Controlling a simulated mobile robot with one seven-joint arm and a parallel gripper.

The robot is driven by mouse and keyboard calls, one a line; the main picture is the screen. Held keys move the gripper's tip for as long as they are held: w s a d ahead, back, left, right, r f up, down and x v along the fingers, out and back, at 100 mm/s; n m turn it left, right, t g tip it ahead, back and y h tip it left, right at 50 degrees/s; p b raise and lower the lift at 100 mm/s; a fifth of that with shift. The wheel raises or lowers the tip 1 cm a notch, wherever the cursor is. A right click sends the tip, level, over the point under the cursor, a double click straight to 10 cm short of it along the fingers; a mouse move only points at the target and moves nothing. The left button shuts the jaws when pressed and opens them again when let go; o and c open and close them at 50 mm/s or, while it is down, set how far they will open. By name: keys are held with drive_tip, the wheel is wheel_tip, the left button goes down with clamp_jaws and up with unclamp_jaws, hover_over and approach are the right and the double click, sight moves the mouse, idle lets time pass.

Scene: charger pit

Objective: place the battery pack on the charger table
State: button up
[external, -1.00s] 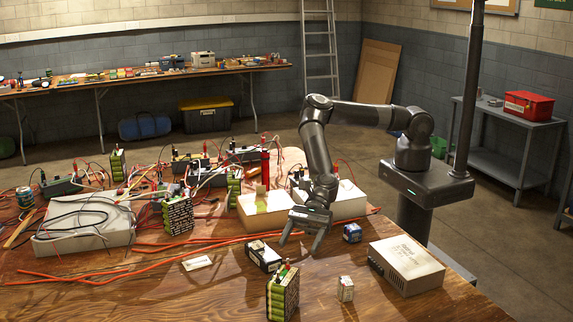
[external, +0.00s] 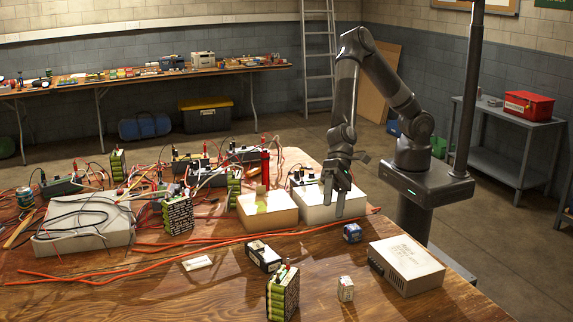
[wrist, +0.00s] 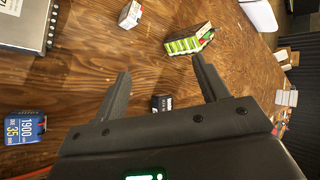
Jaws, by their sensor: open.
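A green-celled battery pack with a black label (external: 283,293) stands at the front edge of the wooden charger table (external: 190,292). In the wrist view a green pack (wrist: 189,42) lies beyond my right finger. Similar green packs stand among the wires, one at centre left (external: 179,214) and one farther back (external: 118,166). I cannot tell which pack the task means.
A black block (external: 263,256), a blue block (external: 352,232), a small white box (external: 345,289) and a grey power supply (external: 406,265) sit on the front half. White boxes (external: 320,205), chargers and tangled wires crowd the left and back. Bare wood lies between the front items.

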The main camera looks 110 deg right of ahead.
drive_tip(key=s+d+r+n+h, duration=0.2)
drive_tip(key=s+d+r, duration=0.3)
drive_tip(key=d, duration=0.5)
drive_tip(key=s+d+r+n+h, duration=0.3)
drive_tip(key=s+d+r, duration=0.3)
drive_tip(key=s+d, duration=0.4)
drive_tip(key=s+d+r+n+h, duration=0.3)
drive_tip(key=s+d+r, duration=0.3)
drive_tip(key=d, duration=0.6)
drive_tip(key=shift+s+n, duration=0.7)
drive_tip(key=shift+s, duration=0.5)
drive_tip(key=shift+o, duration=0.4)
drive_tip(key=s+d+n, duration=0.1)
drive_tip(key=s+d, duration=0.4)
drive_tip(key=s, duration=0.4)
drive_tip(key=shift+s+r, duration=0.15)
drive_tip(key=shift+r, duration=0.15)
